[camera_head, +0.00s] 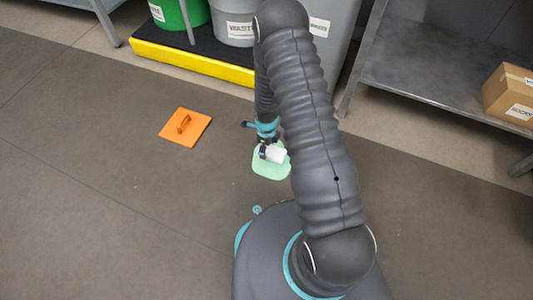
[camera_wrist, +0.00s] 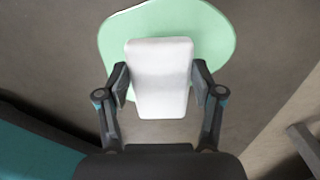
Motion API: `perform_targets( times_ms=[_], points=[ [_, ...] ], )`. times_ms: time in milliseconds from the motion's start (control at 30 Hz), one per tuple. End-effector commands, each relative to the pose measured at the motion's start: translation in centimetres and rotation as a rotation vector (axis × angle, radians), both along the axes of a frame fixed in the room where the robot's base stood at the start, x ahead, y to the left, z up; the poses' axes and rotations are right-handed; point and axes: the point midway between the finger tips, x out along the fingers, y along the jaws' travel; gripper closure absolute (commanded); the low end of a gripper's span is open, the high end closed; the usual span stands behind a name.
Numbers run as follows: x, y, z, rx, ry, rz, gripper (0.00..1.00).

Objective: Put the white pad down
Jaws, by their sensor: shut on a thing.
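The white pad (camera_wrist: 159,78) is a rounded white block in the middle of the wrist view. My gripper (camera_wrist: 159,84) is shut on it, one finger pressed to each long side. In the head view the pad (camera_head: 276,154) shows small and white at the end of my gripper (camera_head: 267,150). A pale green flat sheet with rounded edges (camera_wrist: 215,38) lies behind the pad in the wrist view. It also shows in the head view (camera_head: 270,169) around and below the gripper. I cannot tell whether the pad touches the green sheet.
An orange square plate with a handle (camera_head: 193,123) lies on the floor to the left. A black platform with a yellow edge (camera_head: 190,60) holds green and grey bins at the back. A metal shelf (camera_head: 420,85) with a cardboard box (camera_head: 508,93) stands right.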

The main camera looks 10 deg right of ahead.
Motion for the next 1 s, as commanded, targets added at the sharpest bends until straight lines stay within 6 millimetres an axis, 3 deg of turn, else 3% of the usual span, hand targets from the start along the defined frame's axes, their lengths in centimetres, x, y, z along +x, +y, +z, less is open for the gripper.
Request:
perform_targets(
  times_ms=[367, 767, 800, 867, 1000],
  points=[
    [-0.1, 0.1, -4.0, 0.0, 0.001, 0.0, 0.54],
    [0.0, 0.0, -4.5, 0.0, 0.0, 0.001, 0.54],
    [0.0, 0.0, -4.3, 0.0, 0.0, 0.001, 0.23],
    [0.0, 0.0, -4.3, 0.0, 0.0, 0.001, 0.08],
    [0.0, 0.0, -4.3, 0.0, 0.0, 0.001, 0.08]
  ],
)
